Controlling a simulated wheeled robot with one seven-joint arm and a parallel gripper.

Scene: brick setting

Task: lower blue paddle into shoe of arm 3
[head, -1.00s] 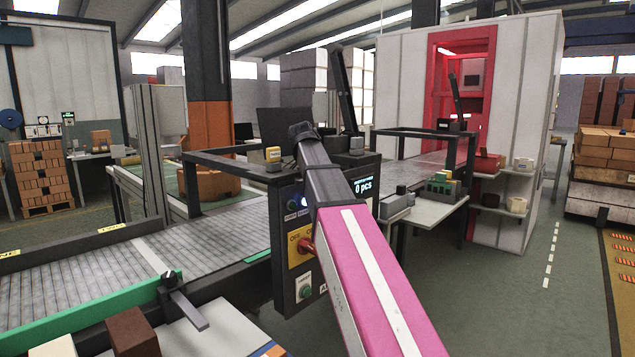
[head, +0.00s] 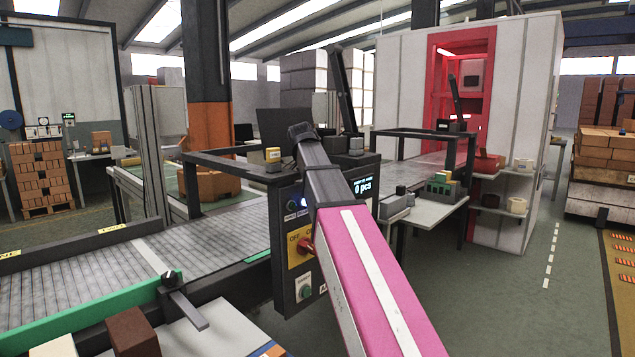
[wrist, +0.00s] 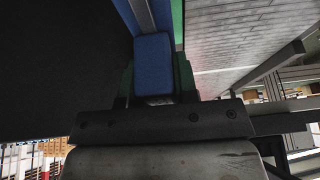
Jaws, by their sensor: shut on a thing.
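In the wrist view my gripper (wrist: 155,82) is shut on the blue paddle (wrist: 153,62), whose blue block shows between the fingers. A grey strip runs up from the paddle beside a green edge. A large dark surface fills the left of that view. In the head view the gripper and paddle are hidden behind my own arm and the control box. A black clamp with a grey bar (head: 185,302) sits on the green conveyor rail (head: 100,315). I cannot tell which part is the shoe of arm 3, or whether the paddle touches it.
The roller conveyor (head: 120,277) runs from front left toward the back. A control box (head: 297,262) with a red knob stands beside it, close to my arm. A small table (head: 428,216) with blocks is right of it. The right floor is mostly clear.

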